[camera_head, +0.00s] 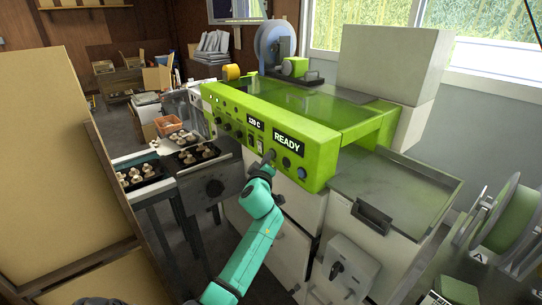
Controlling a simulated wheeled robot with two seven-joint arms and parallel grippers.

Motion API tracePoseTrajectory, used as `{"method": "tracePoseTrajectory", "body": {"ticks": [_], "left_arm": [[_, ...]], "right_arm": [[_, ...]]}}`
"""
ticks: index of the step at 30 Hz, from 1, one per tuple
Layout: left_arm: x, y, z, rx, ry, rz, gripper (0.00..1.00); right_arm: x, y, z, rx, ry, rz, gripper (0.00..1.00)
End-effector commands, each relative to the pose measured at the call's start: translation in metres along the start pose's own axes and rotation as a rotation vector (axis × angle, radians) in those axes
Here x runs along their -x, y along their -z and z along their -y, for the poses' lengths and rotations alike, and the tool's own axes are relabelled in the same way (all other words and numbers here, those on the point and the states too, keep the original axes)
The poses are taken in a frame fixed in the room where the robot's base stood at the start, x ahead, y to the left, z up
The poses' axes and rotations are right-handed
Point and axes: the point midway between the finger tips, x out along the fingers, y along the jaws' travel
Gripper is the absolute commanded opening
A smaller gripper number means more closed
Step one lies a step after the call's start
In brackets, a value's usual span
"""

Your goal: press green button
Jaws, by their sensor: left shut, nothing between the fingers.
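A row of small knobs and buttons runs along the panel, with round dark ones (287,163) below the "READY" display. I cannot pick out a green button; the gripper may cover it. My left gripper (269,156), at the end of the teal arm, is shut and empty. Its tip is at the panel's lower edge, left of the round buttons. I cannot tell whether it touches the panel. My right gripper is not in view.
Black trays of mushrooms (194,163) sit left of the machine, with an orange basket (168,125) behind. A grey-topped cabinet (405,186) stands to the right, and reels (506,222) at far right. A tan panel (60,150) blocks the left side.

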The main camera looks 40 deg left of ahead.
Motion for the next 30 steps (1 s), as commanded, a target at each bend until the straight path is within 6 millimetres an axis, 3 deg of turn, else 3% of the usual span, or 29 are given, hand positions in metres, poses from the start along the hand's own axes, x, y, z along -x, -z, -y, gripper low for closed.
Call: {"method": "tracePoseTrajectory", "body": {"ticks": [19, 30], "left_arm": [[-0.003, -0.002, -0.002, 0.0, 0.0, 0.0, 0.0], [0.009, 0.006, 0.006, 0.001, 0.001, 0.001, 0.0]], "right_arm": [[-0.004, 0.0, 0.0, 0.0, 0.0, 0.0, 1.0], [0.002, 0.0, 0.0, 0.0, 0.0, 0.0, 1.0]]}}
